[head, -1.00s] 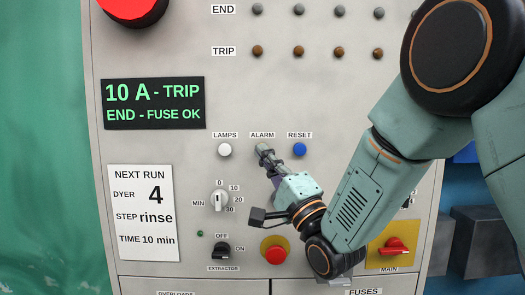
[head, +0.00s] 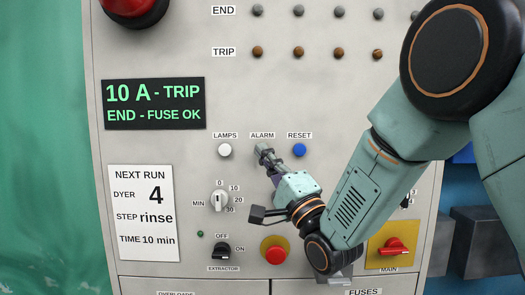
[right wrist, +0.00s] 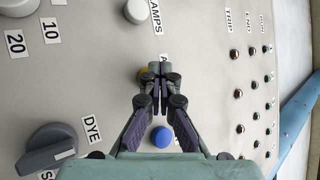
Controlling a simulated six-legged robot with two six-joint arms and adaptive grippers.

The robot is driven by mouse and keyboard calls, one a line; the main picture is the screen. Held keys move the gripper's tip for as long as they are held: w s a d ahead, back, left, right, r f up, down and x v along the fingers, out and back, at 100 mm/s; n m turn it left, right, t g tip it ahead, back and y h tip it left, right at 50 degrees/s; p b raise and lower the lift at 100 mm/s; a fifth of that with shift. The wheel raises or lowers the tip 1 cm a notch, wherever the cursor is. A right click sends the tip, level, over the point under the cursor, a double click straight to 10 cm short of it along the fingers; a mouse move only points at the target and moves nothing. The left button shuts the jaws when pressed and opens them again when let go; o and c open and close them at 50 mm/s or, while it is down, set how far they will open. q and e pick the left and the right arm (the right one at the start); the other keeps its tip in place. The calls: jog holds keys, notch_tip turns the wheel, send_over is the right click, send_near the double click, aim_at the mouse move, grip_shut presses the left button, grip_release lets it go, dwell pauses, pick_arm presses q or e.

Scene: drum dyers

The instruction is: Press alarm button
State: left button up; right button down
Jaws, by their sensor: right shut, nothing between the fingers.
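The ALARM label (head: 262,135) is on the grey panel, between the LAMPS and RESET labels. My right gripper (head: 262,150) is shut and empty, its fingertips just below that label and covering the alarm button in the head view. In the right wrist view a sliver of the yellow alarm button (right wrist: 143,73) shows beside the shut fingertips (right wrist: 156,76). The fingertips are at or right in front of it; I cannot tell whether they touch. My left gripper is not in view.
The white LAMPS button (head: 225,150) and blue RESET button (head: 299,150) flank the fingertips closely. A red beacon (head: 133,9) is at the top left.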

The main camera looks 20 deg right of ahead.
dwell(0.4)
jog(key=shift+s+a, duration=0.25)
jog(key=shift+s, duration=0.55)
jog(key=shift+s, duration=0.15)
jog(key=s, duration=0.2)
jog(key=s+a, duration=0.1)
jog(key=s, duration=0.1)
jog(key=shift+s+a+b, duration=0.15)
jog(key=shift+s+b, duration=0.1)
jog(key=shift+b, duration=0.05)
jog(key=shift+w+f, duration=0.1)
